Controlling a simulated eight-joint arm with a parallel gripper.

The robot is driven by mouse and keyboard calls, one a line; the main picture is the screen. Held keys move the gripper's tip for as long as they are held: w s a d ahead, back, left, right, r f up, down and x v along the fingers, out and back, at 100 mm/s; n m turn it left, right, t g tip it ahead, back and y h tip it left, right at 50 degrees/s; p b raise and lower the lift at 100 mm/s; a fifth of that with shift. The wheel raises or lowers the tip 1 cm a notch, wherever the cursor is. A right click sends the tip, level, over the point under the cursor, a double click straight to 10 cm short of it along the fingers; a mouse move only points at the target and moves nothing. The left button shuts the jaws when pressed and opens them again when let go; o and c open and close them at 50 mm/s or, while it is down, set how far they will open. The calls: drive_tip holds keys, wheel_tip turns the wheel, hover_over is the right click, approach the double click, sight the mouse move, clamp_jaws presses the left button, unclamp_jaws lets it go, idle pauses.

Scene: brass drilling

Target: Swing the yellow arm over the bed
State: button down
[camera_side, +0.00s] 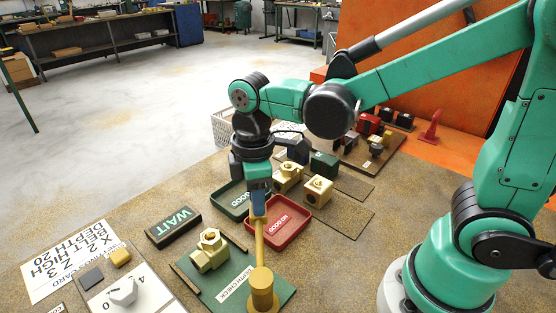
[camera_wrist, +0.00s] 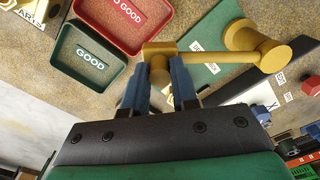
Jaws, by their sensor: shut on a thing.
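The yellow arm (camera_side: 261,243) reaches back from its round post (camera_side: 262,290), along the right side of the green depth-check bed (camera_side: 226,288). A brass fitting (camera_side: 210,250) stands on the bed, left of the arm. My gripper (camera_side: 258,208) points down at the arm's far end, by the red tray. In the wrist view my gripper (camera_wrist: 170,80) has its blue fingers on both sides of the knob at the end of the yellow arm (camera_wrist: 200,57), shut on it. The post (camera_wrist: 255,43) is to the right there, and the green bed (camera_wrist: 210,32) is partly cut off.
A WAIT block (camera_side: 173,228) lies to the left. Brass blocks (camera_side: 318,189) stand behind the red tray. A panel with a dial (camera_side: 122,291) is at front left.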

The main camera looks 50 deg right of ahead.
drive_tip(key=shift+w+a+n, duration=0.55)
drive_tip(key=shift+a+n, duration=0.85)
drive_tip(key=shift+n, duration=0.15)
drive_tip(key=shift+w+a+n, duration=0.55)
drive_tip(key=shift+a+n, duration=0.8)
drive_tip(key=shift+n, duration=0.15)
drive_tip(key=shift+w+a+n, duration=0.55)
drive_tip(key=shift+a+n, duration=0.85)
drive_tip(key=shift+n, duration=0.15)
drive_tip(key=shift+a, duration=0.1)
drive_tip(key=c, duration=0.7)
unclamp_jaws()
wheel_tip(320, 180, up, 6)
drive_tip(key=shift+f, duration=0.2)
